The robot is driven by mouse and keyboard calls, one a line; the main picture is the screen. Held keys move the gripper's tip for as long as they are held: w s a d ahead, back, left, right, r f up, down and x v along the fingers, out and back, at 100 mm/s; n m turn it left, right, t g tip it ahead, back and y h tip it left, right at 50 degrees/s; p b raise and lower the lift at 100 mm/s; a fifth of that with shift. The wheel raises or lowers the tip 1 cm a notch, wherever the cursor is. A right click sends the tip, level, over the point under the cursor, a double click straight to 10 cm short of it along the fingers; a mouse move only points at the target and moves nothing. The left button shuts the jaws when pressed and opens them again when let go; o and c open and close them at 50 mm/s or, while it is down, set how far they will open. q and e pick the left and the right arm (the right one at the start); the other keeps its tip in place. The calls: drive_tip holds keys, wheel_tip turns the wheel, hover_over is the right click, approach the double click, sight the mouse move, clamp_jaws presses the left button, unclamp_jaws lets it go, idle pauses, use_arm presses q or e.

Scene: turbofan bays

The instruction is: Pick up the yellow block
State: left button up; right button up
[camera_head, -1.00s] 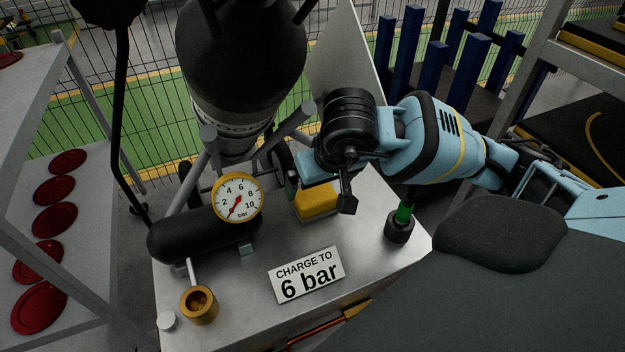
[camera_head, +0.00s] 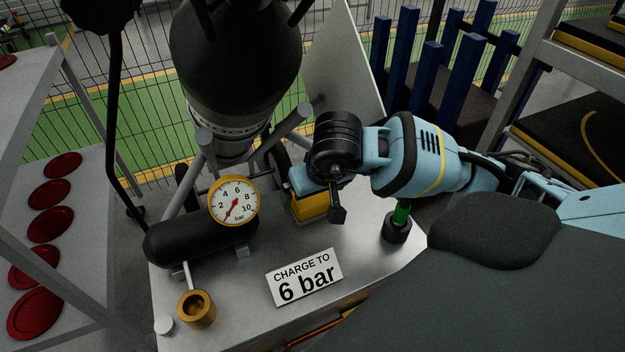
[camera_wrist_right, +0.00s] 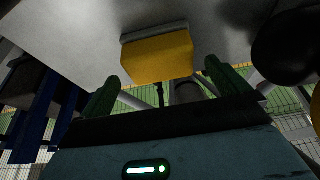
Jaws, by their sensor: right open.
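The yellow block (camera_head: 312,208) sits on the grey metal bench top, right of the pressure gauge. In the head view its upper part is hidden by my right gripper (camera_head: 308,193), which hangs just above it. In the right wrist view the block (camera_wrist_right: 157,55) lies ahead of the green fingers of my right gripper (camera_wrist_right: 164,87), roughly centred between them. The fingers are apart and nothing is held. I cannot tell whether a finger touches the block. My left gripper is not in view.
A pressure gauge (camera_head: 234,202) and dark cylinder (camera_head: 185,242) stand left of the block. A brass cup (camera_head: 196,309) and a "CHARGE TO 6 bar" sign (camera_head: 304,277) are nearer. A green post in a black base (camera_head: 397,229) stands right. A large dark tank (camera_head: 235,75) rises behind.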

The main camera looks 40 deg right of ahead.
drive_tip(key=shift+x, duration=1.6)
drive_tip(key=c, duration=1)
drive_tip(key=shift+c, duration=0.2)
drive_tip(key=shift+r, duration=0.1)
